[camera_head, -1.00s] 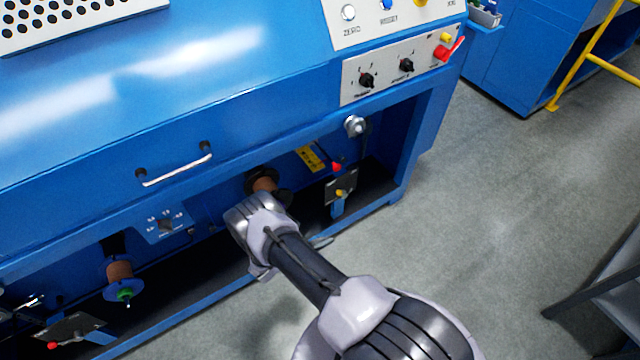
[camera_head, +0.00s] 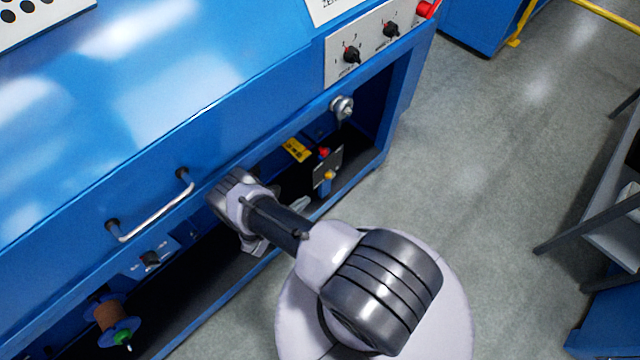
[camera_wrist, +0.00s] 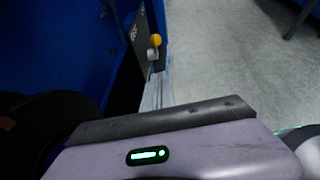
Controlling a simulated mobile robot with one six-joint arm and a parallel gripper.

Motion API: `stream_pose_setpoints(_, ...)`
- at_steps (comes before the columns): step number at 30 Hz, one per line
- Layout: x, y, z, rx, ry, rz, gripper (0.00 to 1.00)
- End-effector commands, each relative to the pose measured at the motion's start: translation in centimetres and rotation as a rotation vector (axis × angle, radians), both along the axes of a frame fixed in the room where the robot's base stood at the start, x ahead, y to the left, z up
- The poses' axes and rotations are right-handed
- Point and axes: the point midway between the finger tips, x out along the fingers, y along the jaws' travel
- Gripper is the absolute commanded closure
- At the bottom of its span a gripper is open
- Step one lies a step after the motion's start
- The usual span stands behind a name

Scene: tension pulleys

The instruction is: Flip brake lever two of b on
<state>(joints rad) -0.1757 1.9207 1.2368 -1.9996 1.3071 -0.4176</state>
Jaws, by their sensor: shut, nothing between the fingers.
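A dark lever plate (camera_head: 327,168) stands inside the right end of the blue machine's lower opening. It carries a red-tipped lever (camera_head: 323,152) at its upper edge and a yellow-tipped lever (camera_head: 328,175) lower down. In the wrist view, the yellow tip (camera_wrist: 155,40) shows on the plate's edge, above a grey round part. My gripper (camera_head: 298,205) is left of and below the plate in the head view, partly hidden by my arm. In the wrist view my gripper (camera_wrist: 157,90) is shut and empty, its slim grey fingers pointing towards the yellow tip. I cannot tell whether they touch.
The blue machine front with a metal handle (camera_head: 152,210) rises beside my arm. A pulley (camera_head: 342,107) sits above the lever plate. A brown spool (camera_head: 108,315) hangs at lower left. A panel with black knobs (camera_head: 352,55) is above. Grey floor (camera_head: 480,160) lies open to the right.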

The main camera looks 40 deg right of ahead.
Motion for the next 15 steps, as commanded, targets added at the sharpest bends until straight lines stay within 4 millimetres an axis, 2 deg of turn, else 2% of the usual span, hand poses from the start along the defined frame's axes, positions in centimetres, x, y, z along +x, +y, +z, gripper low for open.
stream_pose_setpoints(1, 0.2, -1.0, -0.9, 0.0, -0.001, -0.005, 1.0)
stream_pose_setpoints(10, 1.4, -6.7, -3.9, 0.0, -0.001, -0.005, 1.0)
stream_pose_setpoints(15, 2.3, -9.1, -2.6, 0.0, -0.002, -0.002, 1.0)
